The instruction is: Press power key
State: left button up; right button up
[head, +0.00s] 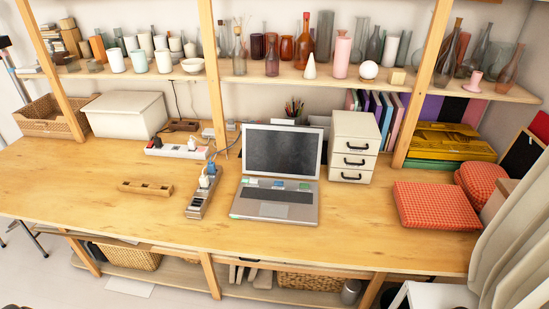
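An open laptop (277,172) stands on the wooden desk, with its dark screen facing me and its keyboard deck toward the front edge. Several small coloured labels or objects lie along the top of the deck. The power key is too small to make out. A grey power strip (203,192) with plugs lies just left of the laptop. A white power strip (177,149) lies farther back on the left. Neither of my grippers is in view.
A small white drawer unit (353,147) stands right of the laptop. A wooden block with holes (146,188) lies on the left. Red checkered cushions (437,205) lie on the right. Shelves of vases run above. The desk front (120,215) is clear.

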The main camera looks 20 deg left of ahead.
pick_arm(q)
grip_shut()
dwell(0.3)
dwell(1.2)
